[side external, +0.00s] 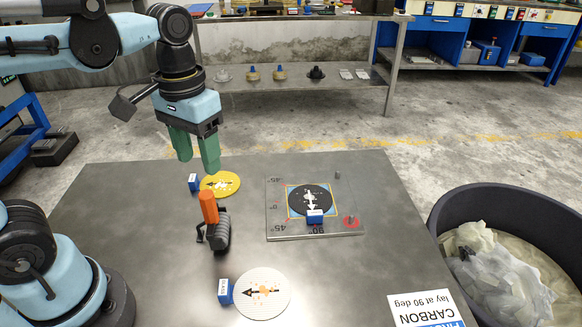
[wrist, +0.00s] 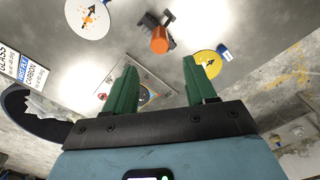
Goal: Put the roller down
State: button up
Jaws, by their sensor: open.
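The roller, with an orange handle (side external: 209,207) and a dark grey body (side external: 222,236), stands on the grey table with its handle upward. Its handle also shows in the wrist view (wrist: 160,41), ahead of the fingers. My gripper (side external: 196,166) hangs above the table behind the roller in the side view. Its green fingers are apart, with nothing between them, and clear of the handle. The gripper also shows in the wrist view (wrist: 160,68).
A yellow disc (side external: 226,187) lies behind the roller, a white disc (side external: 270,308) in front. Both have blue blocks beside them. A marked plate (side external: 285,229) holds a black disc (side external: 303,198) and blue block. A dark bin (side external: 440,220) stands right.

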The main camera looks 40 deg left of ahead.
jog(key=shift+w+a+f+m+t, duration=0.3)
jog(key=shift+w+f+t, duration=0.25)
jog(key=shift+t, duration=0.65)
jog(key=shift+w+a+f+m+t, duration=0.35)
jog(key=shift+f+t, duration=0.35)
jog(key=shift+t, duration=0.5)
jog(key=shift+w+a+f+m+t, duration=0.3)
jog(key=shift+w+f+t, duration=0.25)
jog(key=shift+t, duration=0.65)
jog(key=shift+o, duration=0.3)
jog(key=shift+s+f, duration=0.1)
